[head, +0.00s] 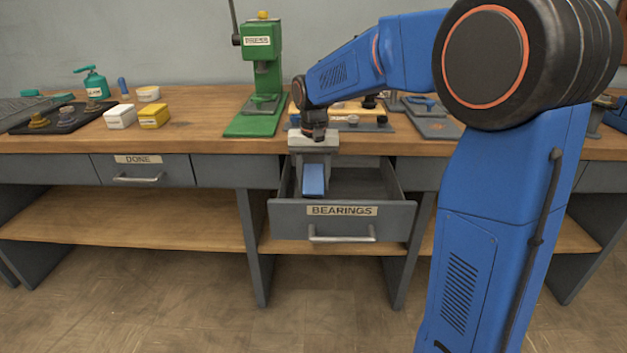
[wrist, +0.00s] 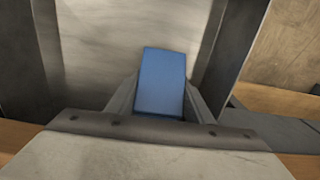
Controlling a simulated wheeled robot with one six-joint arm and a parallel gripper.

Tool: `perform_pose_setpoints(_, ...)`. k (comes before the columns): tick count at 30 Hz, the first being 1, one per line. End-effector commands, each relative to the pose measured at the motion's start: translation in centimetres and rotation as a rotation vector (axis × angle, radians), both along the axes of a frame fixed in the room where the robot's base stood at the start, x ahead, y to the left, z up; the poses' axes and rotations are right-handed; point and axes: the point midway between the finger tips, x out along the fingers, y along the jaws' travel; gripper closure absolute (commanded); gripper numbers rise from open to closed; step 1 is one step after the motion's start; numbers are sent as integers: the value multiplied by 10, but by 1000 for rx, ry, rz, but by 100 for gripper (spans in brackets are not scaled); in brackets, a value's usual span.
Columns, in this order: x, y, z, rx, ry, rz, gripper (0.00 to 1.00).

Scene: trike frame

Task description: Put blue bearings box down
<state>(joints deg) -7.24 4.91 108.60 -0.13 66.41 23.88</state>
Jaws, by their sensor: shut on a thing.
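The blue bearings box (head: 314,180) is a small blue block between the fingers of my gripper (head: 314,176), which is shut on it. In the wrist view the blue bearings box (wrist: 161,82) shows between the two grey fingers of my gripper (wrist: 160,98). In the head view it is over the left part of the open drawer labelled BEARINGS (head: 398,211). Whether the box touches the drawer floor I cannot tell. The drawer's inside shows bare grey around the box in the wrist view.
The wooden bench top (head: 205,133) holds a green press (head: 262,75), a white box (head: 120,117), a yellow box (head: 154,116) and a green pump bottle (head: 95,83). A closed drawer labelled DONE (head: 140,176) is at left. A wooden lower shelf (head: 130,217) runs below.

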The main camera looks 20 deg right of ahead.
Motion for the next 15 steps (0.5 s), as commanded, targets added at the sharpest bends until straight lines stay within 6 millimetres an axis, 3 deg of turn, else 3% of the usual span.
perform_pose_setpoints(5, 0, 0, -1, 0, 0, 0, 100)
perform_pose_setpoints(6, 0, 0, -2, 0, 1, 0, 51)
perform_pose_setpoints(8, 0, 0, -1, 0, 0, 0, 37)
perform_pose_setpoints(15, 0, 0, -1, 0, 1, 0, 34)
